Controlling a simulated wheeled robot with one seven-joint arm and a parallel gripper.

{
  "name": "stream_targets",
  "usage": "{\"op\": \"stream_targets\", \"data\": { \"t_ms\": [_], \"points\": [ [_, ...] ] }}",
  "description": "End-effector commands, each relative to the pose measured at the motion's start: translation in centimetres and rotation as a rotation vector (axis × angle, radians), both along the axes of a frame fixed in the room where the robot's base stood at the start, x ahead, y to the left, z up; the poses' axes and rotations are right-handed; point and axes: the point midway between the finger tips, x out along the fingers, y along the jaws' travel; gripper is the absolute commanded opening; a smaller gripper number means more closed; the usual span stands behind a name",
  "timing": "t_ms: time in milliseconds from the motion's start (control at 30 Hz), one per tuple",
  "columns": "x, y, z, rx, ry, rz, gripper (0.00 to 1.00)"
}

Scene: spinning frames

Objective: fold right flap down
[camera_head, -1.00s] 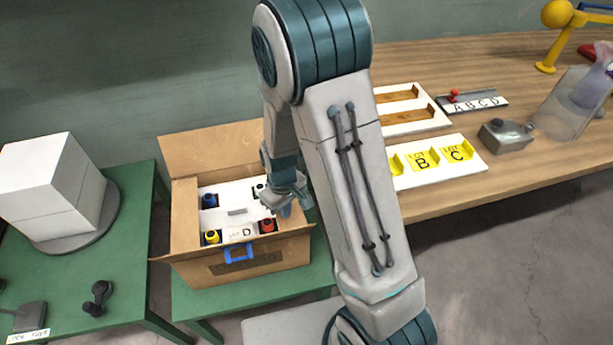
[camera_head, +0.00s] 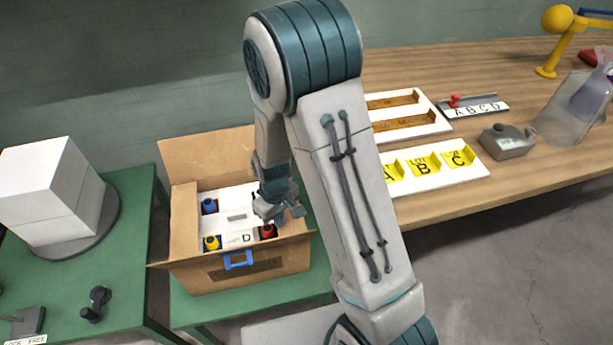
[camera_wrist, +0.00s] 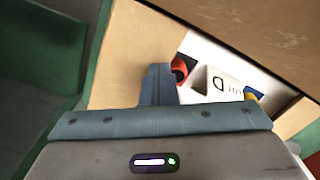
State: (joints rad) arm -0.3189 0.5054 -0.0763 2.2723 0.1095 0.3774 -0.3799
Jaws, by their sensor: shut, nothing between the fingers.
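An open cardboard box (camera_head: 285,262) stands on a green stand. Its back flap (camera_head: 205,155) stands up. A front flap edge spreads out low at the left corner, and a blue clip sits on the front. The box's right side is mostly hidden behind my arm in the head view. My gripper (camera_head: 287,215) is shut and empty, low over the right part of the box. In the wrist view my gripper (camera_wrist: 158,82) lies over a tan cardboard panel (camera_wrist: 122,50), probably the right flap, beside the opening. I cannot tell whether it touches the panel or how far the panel is folded.
Blue, yellow and red items sit around a white insert (camera_head: 238,217) inside the box. A white block (camera_head: 50,190) stands on the green table at left.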

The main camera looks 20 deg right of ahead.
Motion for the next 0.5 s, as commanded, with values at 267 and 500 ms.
{"op": "stream_targets", "data": {
  "t_ms": [267, 500],
  "points": [
    [0.1, -0.5, 3.8, -0.001, -0.009, -0.009, 0.0],
    [0.2, -0.4, 6.3, -0.001, -0.011, -0.008, 0.0]
  ]
}}
